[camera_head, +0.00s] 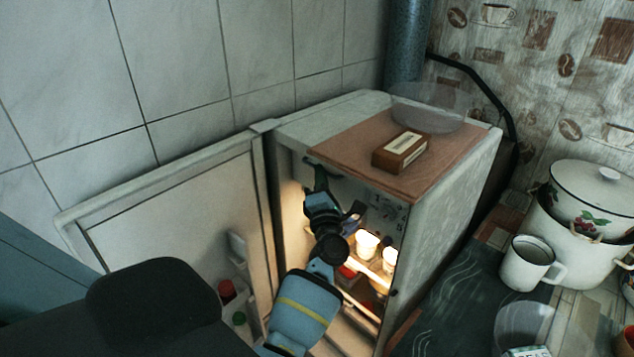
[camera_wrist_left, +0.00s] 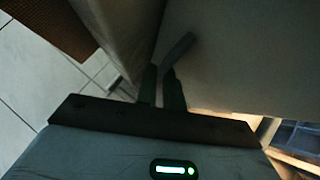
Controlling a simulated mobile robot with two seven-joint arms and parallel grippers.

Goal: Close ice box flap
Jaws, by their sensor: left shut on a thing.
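The fridge (camera_head: 450,215) stands with its door (camera_head: 175,225) swung open to the left. My left gripper (camera_head: 316,178) reaches into the top of the lit interior, where the ice box is. In the left wrist view, my left gripper (camera_wrist_left: 161,88) has its fingers close together on a small grey handle (camera_wrist_left: 179,52). The handle sits against a broad grey panel, which looks like the ice box flap (camera_wrist_left: 245,50). In the head view my arm partly covers the ice box area, so the flap's angle is hard to tell. My right gripper is out of view.
A brown box (camera_head: 400,151) and a clear lid (camera_head: 432,110) sit on the fridge's brown top board (camera_head: 340,151). Lit jars (camera_head: 367,244) stand inside. A white mug (camera_head: 529,262) and pots (camera_head: 590,235) are to the right. Door-shelf items are beside my arm.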

